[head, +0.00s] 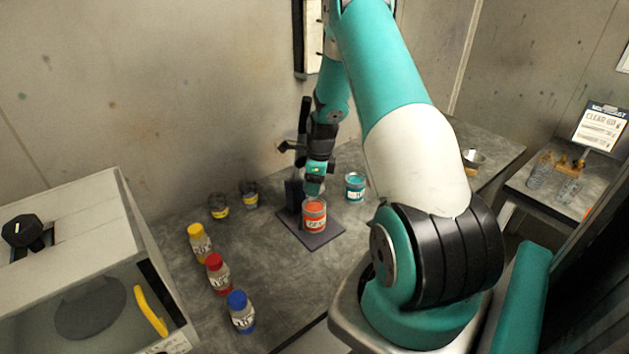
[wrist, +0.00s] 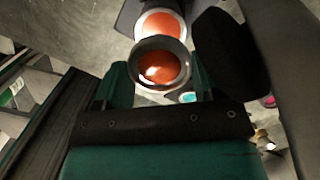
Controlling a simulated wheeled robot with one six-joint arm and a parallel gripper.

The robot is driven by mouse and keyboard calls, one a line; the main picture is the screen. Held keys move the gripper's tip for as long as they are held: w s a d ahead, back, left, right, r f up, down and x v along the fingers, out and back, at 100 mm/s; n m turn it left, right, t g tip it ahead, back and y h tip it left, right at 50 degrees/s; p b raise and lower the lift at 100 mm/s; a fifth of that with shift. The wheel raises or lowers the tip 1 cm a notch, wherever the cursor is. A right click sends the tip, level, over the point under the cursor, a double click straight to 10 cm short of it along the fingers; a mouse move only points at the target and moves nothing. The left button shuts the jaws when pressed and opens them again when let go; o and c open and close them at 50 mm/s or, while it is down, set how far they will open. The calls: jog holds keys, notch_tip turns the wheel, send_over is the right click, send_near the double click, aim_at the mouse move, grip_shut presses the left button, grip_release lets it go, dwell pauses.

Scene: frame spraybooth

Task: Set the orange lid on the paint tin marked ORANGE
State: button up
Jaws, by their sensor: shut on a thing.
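The paint tin (head: 315,222) with an orange label band stands upright on a dark square mat (head: 292,237); its lettering is too small to read surely. In the wrist view its orange round top (wrist: 168,24) shows beyond my gripper. My gripper (head: 314,190) is just above and behind the tin in the head view. In the wrist view, my gripper (wrist: 157,82) is shut on the orange lid (wrist: 160,68), a round piece with a grey rim and orange middle. The lid appears apart from the tin, nearer the camera. The head view does not show the lid clearly.
A teal-banded tin (head: 355,187) stands right of the mat. Yellow-, red- and blue-capped bottles (head: 200,243) (head: 218,273) (head: 241,311) line the front left. A dark upright block (head: 293,195) stands behind the tin.

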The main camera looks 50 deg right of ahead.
aim_at(314, 207)
jog(key=shift+f+b, duration=2.15)
jog(key=shift+f, duration=1.05)
jog(key=shift+s+a+f, duration=0.1)
jog(key=shift+s+f, duration=0.05)
jog(key=shift+f, duration=0.1)
jog(key=o, duration=1)
jog(key=shift+c, duration=0.2)
